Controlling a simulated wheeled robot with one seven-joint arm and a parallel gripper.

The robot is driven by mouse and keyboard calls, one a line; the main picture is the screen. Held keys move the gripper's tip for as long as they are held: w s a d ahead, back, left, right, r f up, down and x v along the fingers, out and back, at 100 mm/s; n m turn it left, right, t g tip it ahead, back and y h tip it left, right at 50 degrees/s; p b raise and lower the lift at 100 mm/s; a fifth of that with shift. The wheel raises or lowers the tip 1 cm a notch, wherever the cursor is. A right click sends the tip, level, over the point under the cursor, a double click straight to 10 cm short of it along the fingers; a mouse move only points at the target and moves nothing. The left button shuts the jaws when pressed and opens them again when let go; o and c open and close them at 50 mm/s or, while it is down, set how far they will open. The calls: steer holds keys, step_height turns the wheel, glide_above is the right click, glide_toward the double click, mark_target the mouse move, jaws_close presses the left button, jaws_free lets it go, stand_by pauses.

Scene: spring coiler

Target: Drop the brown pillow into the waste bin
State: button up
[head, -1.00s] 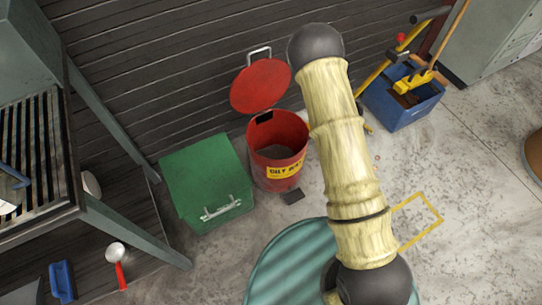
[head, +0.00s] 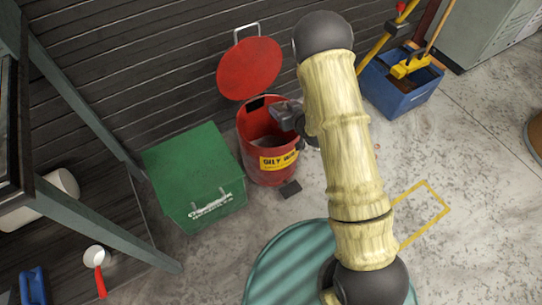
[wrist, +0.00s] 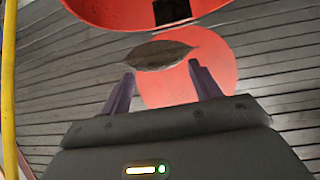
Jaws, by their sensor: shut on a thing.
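The brown pillow (wrist: 162,55) is held between the two fingers of my gripper (wrist: 160,80) in the wrist view. It is a small, dark, pointed-ended shape. I cannot pick it out in the head view. The waste bin (head: 275,176) is red with a yellow label, and its round red lid (head: 250,68) stands open against the wall. In the head view my gripper (head: 280,115) is at the right side of the bin's mouth, partly over the opening. In the wrist view the bin (wrist: 110,14) is at the top and the lid (wrist: 185,92) is behind the fingers.
A green lidded box (head: 195,175) stands left of the bin. A blue bucket (head: 400,90) with yellow-handled tools is to the right. A teal drum top (head: 285,270) is in front, under my arm. A metal-legged bench (head: 100,225) is at the left.

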steer(key=shift+w+a+f+n+y, duration=0.3)
steer(key=shift+w+a+f+n, duration=0.1)
steer(key=shift+a, duration=0.3)
steer(key=shift+w+a+r+g, duration=0.15)
steer(key=shift+a+g, duration=0.15)
step_height(320, 180, down, 6)
steer(key=b, duration=0.5)
steer(key=o, duration=1.1)
